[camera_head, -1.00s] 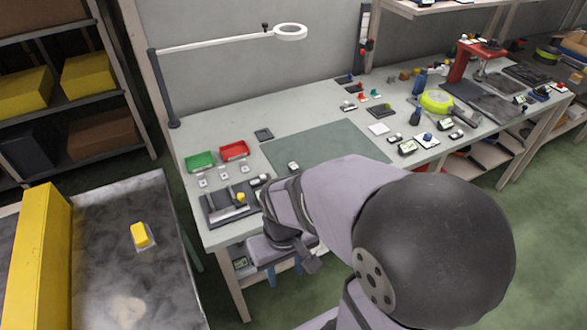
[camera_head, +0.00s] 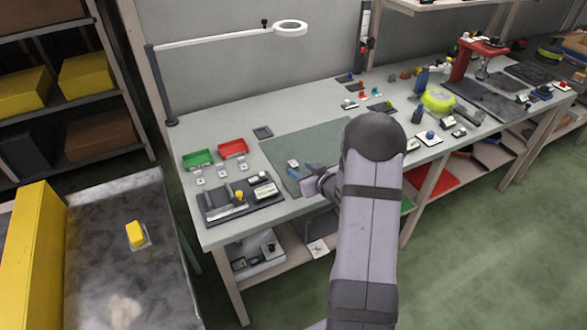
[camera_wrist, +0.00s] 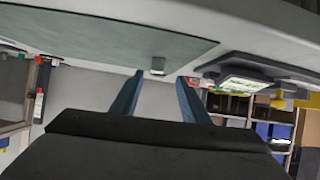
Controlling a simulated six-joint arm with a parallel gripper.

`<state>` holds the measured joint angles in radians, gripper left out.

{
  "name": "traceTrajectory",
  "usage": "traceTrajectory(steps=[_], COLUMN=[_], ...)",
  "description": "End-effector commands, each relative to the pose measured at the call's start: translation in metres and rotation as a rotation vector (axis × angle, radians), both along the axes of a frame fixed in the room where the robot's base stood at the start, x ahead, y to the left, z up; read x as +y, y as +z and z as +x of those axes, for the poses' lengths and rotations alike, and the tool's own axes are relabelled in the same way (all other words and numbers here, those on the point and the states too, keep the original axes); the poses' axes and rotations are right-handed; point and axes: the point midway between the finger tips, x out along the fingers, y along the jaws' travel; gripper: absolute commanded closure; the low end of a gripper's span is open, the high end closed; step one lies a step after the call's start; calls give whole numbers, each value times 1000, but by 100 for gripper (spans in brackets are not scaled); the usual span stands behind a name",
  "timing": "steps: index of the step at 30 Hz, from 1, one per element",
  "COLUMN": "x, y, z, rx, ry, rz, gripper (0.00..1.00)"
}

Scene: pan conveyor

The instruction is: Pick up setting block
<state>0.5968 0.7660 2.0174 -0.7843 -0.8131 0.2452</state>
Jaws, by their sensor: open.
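A small grey-white block (camera_head: 293,164), which looks like the setting block, sits on the green mat (camera_head: 325,140) near its left edge. In the wrist view the block (camera_wrist: 157,66) shows small, beyond and between my two blue fingers. My gripper (camera_head: 304,176) is open and empty over the mat's front left part, close to the block in the head view. In the wrist view the gripper (camera_wrist: 160,76) has a wide gap between its fingertips, and no contact with the block shows.
A dark tray (camera_head: 217,219) with a yellow-knobbed part and a display device (camera_head: 264,191) lies to the left. Red (camera_head: 233,149) and green (camera_head: 197,159) bins stand behind it. A lamp arm (camera_head: 220,41) spans the back. The mat around the block looks clear.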

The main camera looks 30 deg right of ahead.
Motion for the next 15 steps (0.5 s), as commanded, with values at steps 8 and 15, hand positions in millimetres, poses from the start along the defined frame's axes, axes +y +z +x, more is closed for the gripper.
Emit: traceTrajectory(steps=[8, 15], x=[-6, -5], y=[-4, -7], z=[3, 12], rx=[-87, -88], ry=[36, 37], rz=[39, 39], gripper=[59, 59])
